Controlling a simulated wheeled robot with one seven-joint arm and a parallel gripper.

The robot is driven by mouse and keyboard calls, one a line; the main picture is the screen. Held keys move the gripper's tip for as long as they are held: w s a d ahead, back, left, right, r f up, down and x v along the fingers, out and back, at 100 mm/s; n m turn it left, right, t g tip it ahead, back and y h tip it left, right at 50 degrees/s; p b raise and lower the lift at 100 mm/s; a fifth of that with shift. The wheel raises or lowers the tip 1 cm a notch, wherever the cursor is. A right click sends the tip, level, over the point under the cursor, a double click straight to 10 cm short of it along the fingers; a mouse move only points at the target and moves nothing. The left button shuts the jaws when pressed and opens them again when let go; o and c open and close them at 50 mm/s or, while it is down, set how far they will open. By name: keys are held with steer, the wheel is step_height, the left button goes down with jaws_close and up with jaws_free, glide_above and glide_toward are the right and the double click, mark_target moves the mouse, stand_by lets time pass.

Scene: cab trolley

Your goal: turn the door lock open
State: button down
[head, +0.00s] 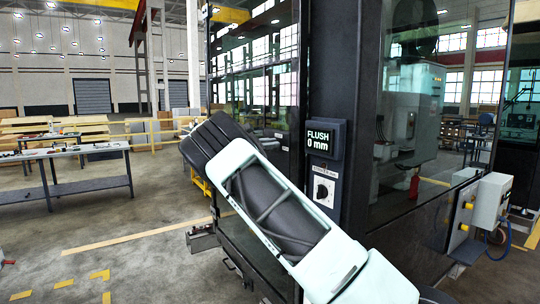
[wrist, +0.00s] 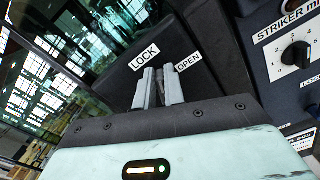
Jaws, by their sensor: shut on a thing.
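The door lock (wrist: 186,50) is a dark plate with a white LOCK label on the left and a white OPEN label on the right, seen in the wrist view. My gripper (wrist: 158,86) is shut on the lock's small dark turn piece (wrist: 160,88), which stands between its two pale fingers below and between the labels. Most of the turn piece is hidden by the fingers, so I cannot tell its exact angle. In the head view my arm covers the lock and the fingertips.
A display (head: 318,140) reading FLUSH 0 mm sits on the dark post above a striker dial (head: 323,190), which also shows in the wrist view (wrist: 296,55). Large glass panes flank the post. A grey control box (head: 492,200) stands at right. A workbench (head: 75,155) stands far left, with open floor before it.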

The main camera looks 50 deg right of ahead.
steer(key=m+b, duration=0.2)
steer(key=b, duration=0.1)
steer(key=f+m+b, duration=0.1)
steer(key=shift+s+a+m+b, duration=0.1)
steer(key=shift+s+m+b, duration=0.2)
steer(key=shift+m, duration=0.1)
steer(key=m+b, duration=0.1)
steer(key=b, duration=0.1)
steer(key=m+b, duration=0.2)
steer(key=shift+s+f+m, duration=0.1)
steer(key=shift+f+m, duration=0.2)
steer(key=m+b, duration=0.5)
steer(key=shift+s+f, duration=0.1)
steer(key=shift+f, duration=0.05)
steer(key=shift+m+b, duration=0.3)
steer(key=shift+m, duration=0.1)
steer(key=c, duration=1.5)
jaws_free()
steer(key=b+v, duration=0.1)
steer(key=v, duration=1.6)
steer(key=shift+a, duration=0.25)
